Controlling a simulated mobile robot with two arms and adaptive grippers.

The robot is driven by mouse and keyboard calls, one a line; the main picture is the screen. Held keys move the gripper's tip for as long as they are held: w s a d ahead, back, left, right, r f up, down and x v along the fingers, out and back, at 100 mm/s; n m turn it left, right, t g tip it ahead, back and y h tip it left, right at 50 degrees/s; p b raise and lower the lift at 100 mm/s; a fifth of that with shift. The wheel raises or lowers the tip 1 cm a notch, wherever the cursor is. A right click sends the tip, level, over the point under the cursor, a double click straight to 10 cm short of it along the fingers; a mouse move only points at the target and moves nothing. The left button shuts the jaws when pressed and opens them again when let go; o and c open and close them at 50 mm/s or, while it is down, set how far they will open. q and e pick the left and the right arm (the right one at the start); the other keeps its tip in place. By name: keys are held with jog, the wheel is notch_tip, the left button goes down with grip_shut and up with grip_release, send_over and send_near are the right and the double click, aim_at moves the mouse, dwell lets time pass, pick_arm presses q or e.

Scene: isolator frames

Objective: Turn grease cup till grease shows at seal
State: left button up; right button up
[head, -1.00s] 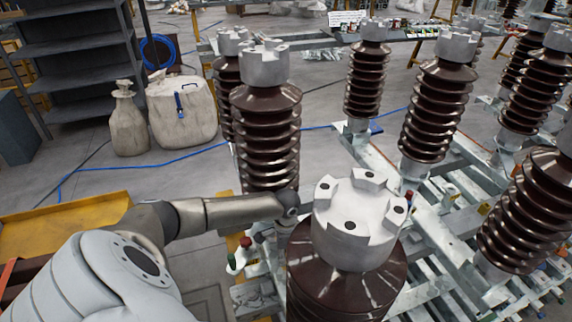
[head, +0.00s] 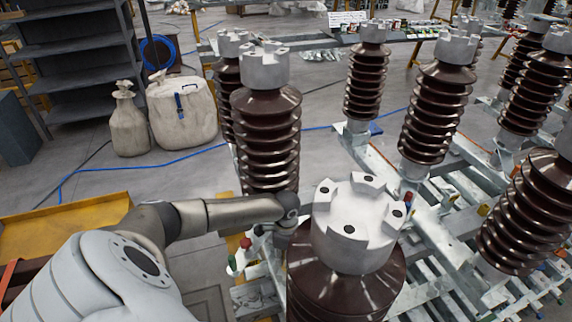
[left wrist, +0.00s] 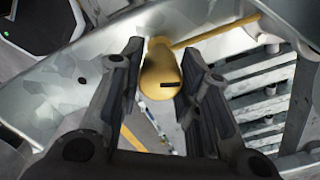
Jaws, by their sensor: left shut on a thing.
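The grease cup (left wrist: 160,72) is a rounded yellow-brass piece with a small dark mark, in the middle of the left wrist view. My left gripper (left wrist: 163,68) has a dark finger on each side of it and is shut on it. The cup sits against a galvanized steel beam (left wrist: 60,95). In the head view my left arm reaches from the left to behind the near brown insulator (head: 345,285), which hides the gripper and the cup. I cannot make out the seal or any grease. My right gripper is not in view.
Several ribbed brown insulators with grey metal caps, one just behind the wrist (head: 265,140), stand close around on steel frames (head: 430,235). A yellow tray (head: 60,215) lies at left. Two pale sacks (head: 183,115) and a grey shelf (head: 80,60) stand behind on open floor.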

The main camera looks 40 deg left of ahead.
pick_arm(q)
jog(key=o, duration=1)
jog(key=shift+r, duration=0.1)
notch_tip(320, 180, up, 12)
dwell(0.5)
